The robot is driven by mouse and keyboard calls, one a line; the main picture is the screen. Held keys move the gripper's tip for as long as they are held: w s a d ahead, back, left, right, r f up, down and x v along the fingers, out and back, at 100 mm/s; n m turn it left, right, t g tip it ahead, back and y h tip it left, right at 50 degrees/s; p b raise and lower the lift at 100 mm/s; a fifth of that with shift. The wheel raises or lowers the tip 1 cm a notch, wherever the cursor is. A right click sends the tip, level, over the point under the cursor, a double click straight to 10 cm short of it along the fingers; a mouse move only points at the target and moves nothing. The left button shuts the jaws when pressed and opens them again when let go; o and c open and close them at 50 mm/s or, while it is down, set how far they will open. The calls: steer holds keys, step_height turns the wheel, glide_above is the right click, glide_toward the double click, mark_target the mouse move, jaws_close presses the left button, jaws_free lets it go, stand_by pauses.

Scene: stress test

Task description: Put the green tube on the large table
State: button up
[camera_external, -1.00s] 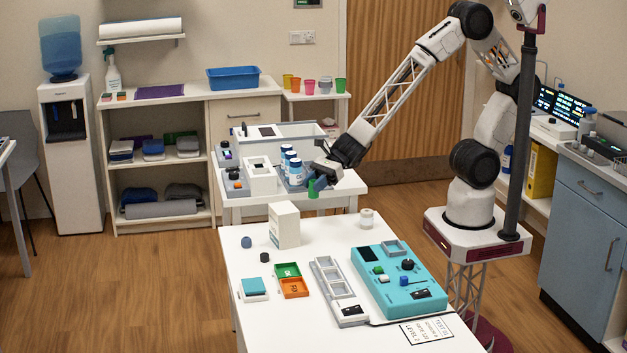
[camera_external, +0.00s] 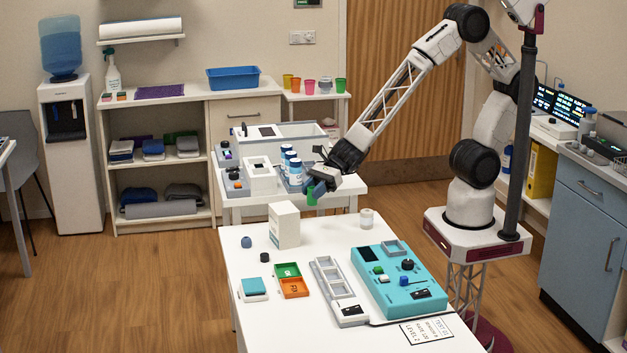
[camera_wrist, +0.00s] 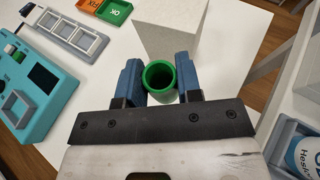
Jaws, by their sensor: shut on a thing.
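The green tube (camera_wrist: 159,80) is upright between the two blue fingers of my gripper (camera_wrist: 160,82) in the wrist view, its open top facing the camera. My gripper is shut on it. In the external view my gripper (camera_external: 318,187) holds the green tube (camera_external: 311,196) in the air by the gap between the small rear table and the front table; the tube is partly hidden by the fingers. The large white table (camera_external: 262,325) stands in front. The wrist view shows its white top (camera_wrist: 215,30) beyond the tube.
White bottles (camera_external: 291,170) stand on the rear table beside my gripper. The large table's front left is clear.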

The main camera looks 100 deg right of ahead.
steer(key=shift+f, duration=2.75)
steer(key=shift+f, duration=2.1)
steer(key=shift+f, duration=0.1)
steer(key=o, duration=0.9)
steer(key=v, duration=1.2)
steer(key=shift+r, duration=0.25)
